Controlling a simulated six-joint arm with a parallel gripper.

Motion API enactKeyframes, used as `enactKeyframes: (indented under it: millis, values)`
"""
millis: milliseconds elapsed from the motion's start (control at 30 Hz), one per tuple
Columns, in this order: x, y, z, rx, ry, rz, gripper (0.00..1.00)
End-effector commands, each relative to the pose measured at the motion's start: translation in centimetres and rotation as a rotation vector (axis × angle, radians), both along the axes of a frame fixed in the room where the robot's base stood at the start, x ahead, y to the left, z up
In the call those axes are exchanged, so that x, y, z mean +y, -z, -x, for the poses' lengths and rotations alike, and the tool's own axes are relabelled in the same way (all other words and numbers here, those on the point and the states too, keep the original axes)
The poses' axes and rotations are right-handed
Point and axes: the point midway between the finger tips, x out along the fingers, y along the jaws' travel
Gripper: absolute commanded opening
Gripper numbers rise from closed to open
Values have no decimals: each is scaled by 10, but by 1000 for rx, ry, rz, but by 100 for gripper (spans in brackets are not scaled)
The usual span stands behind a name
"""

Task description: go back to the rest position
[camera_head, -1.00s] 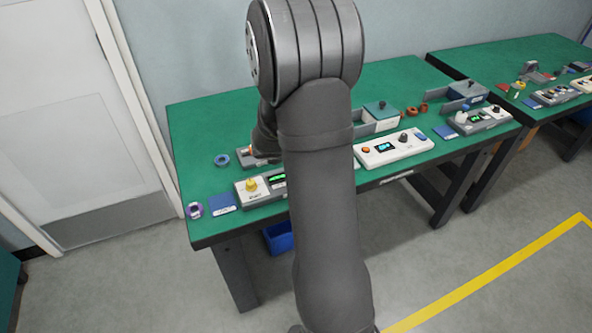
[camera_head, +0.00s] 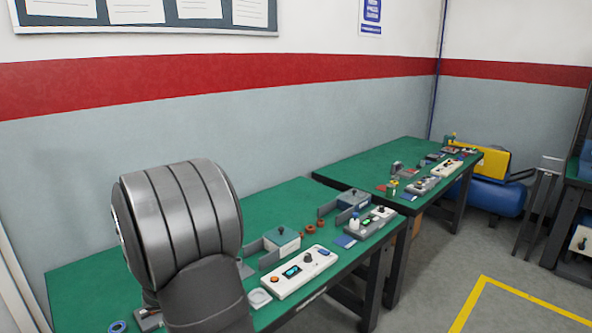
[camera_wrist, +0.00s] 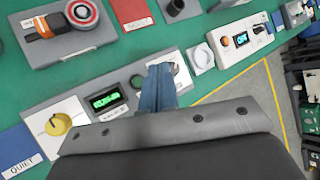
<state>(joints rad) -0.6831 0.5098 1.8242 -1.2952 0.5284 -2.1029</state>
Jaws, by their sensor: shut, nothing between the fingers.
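My gripper (camera_wrist: 155,88) shows in the wrist view as two bluish fingers pressed together, with nothing between them. It is above a grey control box with a yellow knob (camera_wrist: 58,124) and a green-lit display (camera_wrist: 106,99). The fingers hide part of that box's right end. In the head view my arm fills the lower left, and the gripper itself is hidden behind it.
Green benches (camera_head: 290,192) stand along the wall. A white box with a blue display (camera_head: 300,272) sits near the front edge, with a blue-grey lidded box (camera_head: 282,240) behind it. A grey fixture with a red-ringed disc (camera_wrist: 81,12) is beyond my fingers. A yellow floor line (camera_head: 480,290) is at right.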

Motion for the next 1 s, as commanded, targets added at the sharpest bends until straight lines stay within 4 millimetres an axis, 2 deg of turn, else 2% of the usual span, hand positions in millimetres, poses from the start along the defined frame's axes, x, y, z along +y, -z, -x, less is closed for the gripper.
enactKeyframes:
  millis: [133, 500, 667, 867, 900, 967, 1000]
  values:
    - [0, -5, 0, 1, 0, 0, 0]
    - [-1, -2, 0, 1, 3, 0, 0]
    - [0, 12, 0, 3, -1, 5, 0]
    - [-1, 46, 1, 5, 0, 6, 0]
    - [0, 45, 0, 0, 0, 2, 0]
    - [0, 29, 0, -4, 1, -3, 0]
    - [-1, 44, 1, 4, -1, 6, 0]
